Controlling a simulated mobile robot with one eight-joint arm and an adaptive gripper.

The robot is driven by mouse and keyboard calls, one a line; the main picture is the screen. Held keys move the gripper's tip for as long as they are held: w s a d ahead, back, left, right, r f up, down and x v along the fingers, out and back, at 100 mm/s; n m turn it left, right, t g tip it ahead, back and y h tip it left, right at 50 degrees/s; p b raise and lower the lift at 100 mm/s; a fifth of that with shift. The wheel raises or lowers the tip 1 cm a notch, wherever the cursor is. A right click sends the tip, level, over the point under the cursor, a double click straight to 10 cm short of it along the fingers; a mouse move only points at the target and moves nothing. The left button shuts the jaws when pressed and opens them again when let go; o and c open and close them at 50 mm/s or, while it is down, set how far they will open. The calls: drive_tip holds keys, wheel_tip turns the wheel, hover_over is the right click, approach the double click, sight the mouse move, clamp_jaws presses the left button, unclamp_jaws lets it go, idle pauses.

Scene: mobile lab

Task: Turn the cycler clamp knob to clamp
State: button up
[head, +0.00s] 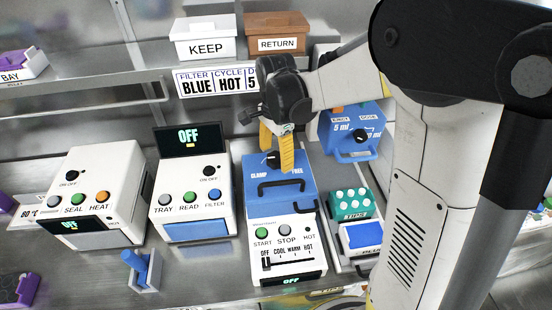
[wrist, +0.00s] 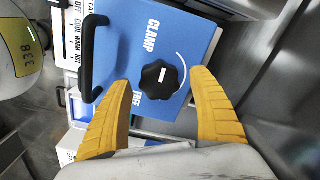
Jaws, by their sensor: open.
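The knob also shows in the head view (head: 270,158), partly hidden by a finger. My gripper (head: 277,161) is over the lid with its yellow fingers open. In the wrist view my gripper (wrist: 159,80) has one finger on each side of the knob, with visible gaps.
A black lid handle (wrist: 92,58) stands close to one finger in the wrist view. A white reader (head: 190,195) stands left of the cycler. A green rack (head: 352,214) and a blue dispenser (head: 352,140) are to the right. KEEP (head: 205,48) and RETURN (head: 277,43) bins are behind.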

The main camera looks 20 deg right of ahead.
sight(276, 158)
wheel_tip(276, 158, up, 10)
drive_tip(key=shift+r, duration=0.2)
drive_tip(key=shift+s, duration=0.15)
drive_tip(key=s+f+n+t+b, duration=0.1)
drive_tip(key=s+f+n+t, duration=0.1)
drive_tip(key=s+n, duration=0.5)
drive_tip(key=s+f+n+t+b, duration=0.1)
drive_tip(key=s+n+t+b, duration=0.1)
drive_tip(key=s+n+t, duration=0.3)
drive_tip(key=s+n, duration=0.2)
drive_tip(key=s, duration=0.1)
drive_tip(key=shift+s+f+n+b, duration=0.3)
drive_tip(key=shift+s+f+n, duration=0.05)
drive_tip(key=shift+n, duration=0.05)
